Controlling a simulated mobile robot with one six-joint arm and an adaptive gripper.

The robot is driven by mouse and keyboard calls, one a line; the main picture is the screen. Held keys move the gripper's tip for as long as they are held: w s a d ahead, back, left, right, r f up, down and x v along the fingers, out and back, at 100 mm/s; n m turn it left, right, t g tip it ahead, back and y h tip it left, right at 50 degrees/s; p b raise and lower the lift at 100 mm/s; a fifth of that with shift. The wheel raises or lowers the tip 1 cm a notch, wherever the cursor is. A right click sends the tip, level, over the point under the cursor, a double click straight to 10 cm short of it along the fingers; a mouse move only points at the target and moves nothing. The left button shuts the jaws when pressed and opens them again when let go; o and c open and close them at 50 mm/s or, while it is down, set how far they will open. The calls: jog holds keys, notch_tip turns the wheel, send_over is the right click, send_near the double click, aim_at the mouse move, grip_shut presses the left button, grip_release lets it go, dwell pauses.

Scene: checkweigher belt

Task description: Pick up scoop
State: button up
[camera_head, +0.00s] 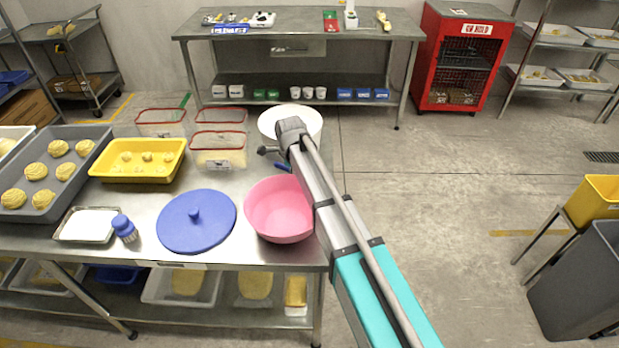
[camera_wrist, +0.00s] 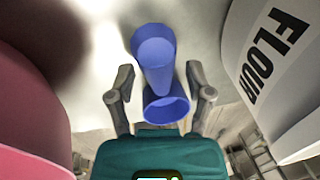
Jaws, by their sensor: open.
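My gripper (camera_wrist: 161,78) is open, with one finger on each side of the scoop and visible gaps between. I cannot tell its height above the table. In the head view only a small blue part of the scoop (camera_head: 283,167) shows beside my arm, which hides most of my gripper.
A pink bowl (camera_head: 280,210) stands close on the left in the wrist view (camera_wrist: 25,110). A white flour tub (camera_head: 291,114) stands close on the right there (camera_wrist: 290,75). A blue lid (camera_head: 196,226) and red-rimmed boxes (camera_head: 219,160) occupy the table further left.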

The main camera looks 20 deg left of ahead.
grip_shut()
dwell(0.4)
jog(key=shift+r, duration=0.1)
notch_tip(320, 180, up, 3)
jog(key=p, duration=0.2)
jog(key=shift+f+p, duration=0.2)
jog(key=shift+p, duration=0.2)
jog(key=s+d+r+p, duration=0.2)
jog(key=d+r+p, duration=0.8)
jog(key=d, duration=0.4)
jog(key=shift+r, duration=0.15)
jog(key=shift+s, duration=0.15)
dwell(0.4)
